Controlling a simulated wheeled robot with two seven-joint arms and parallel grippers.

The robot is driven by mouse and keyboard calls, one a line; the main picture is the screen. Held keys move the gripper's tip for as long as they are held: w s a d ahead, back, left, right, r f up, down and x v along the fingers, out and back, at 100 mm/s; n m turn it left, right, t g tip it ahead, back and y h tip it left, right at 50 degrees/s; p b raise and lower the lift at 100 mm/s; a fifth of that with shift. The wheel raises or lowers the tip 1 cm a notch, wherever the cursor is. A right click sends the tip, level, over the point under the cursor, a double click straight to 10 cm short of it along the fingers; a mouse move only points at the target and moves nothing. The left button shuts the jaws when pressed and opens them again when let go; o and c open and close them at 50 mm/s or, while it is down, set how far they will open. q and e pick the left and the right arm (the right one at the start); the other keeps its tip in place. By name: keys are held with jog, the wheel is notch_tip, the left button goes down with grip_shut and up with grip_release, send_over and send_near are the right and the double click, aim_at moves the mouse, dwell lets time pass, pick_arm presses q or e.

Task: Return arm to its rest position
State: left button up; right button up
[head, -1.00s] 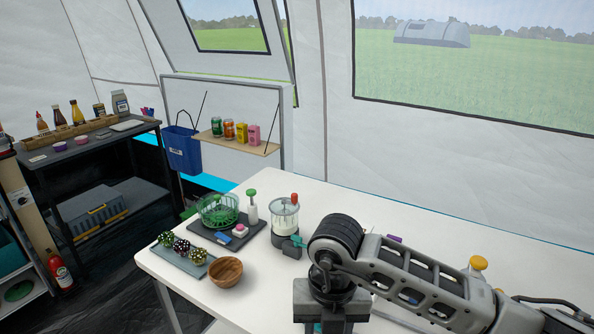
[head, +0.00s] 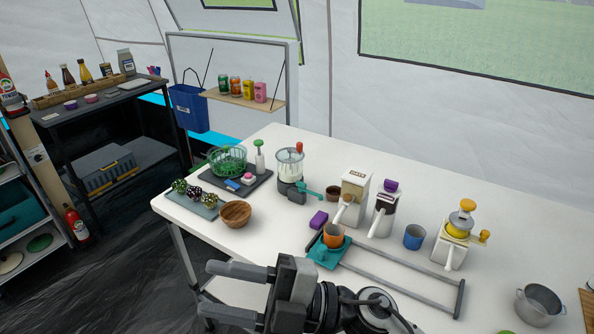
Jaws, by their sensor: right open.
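My right arm comes in from the bottom of the head view. Its gripper (head: 207,289) points left, with its two dark fingers spread apart and nothing between them. The gripper shows in front of the near edge of the white table (head: 285,240), over the dark floor; its exact height is hard to tell. No object touches the fingers. My left gripper is not in view.
The table holds a wooden bowl (head: 235,214), a green basket (head: 228,160), an orange cup (head: 333,236) on a teal stand, a blue mug (head: 414,237), a yellow-topped juicer (head: 459,225) and a metal pot (head: 538,304). A dark shelf (head: 100,105) stands at left.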

jog(key=w+d+f+m+t+h, duration=0.3)
jog(key=d+f+m+t+h, duration=0.25)
jog(key=d+m+t, duration=0.35)
jog(key=w+d+f+m+t+h, duration=0.45)
jog(key=m+t+h, duration=0.2)
jog(key=m, duration=0.55)
jog(key=s+d+f+m+g+h, duration=0.3)
jog(key=s+d+f, duration=0.2)
jog(key=f, duration=0.3)
jog(key=s+d+f+m+g+h, duration=0.3)
jog(key=s+d+f, duration=0.2)
jog(key=f, duration=0.3)
jog(key=shift+s+d+f, duration=0.15)
jog(key=shift+s, duration=0.6)
jog(key=shift+c, duration=0.3)
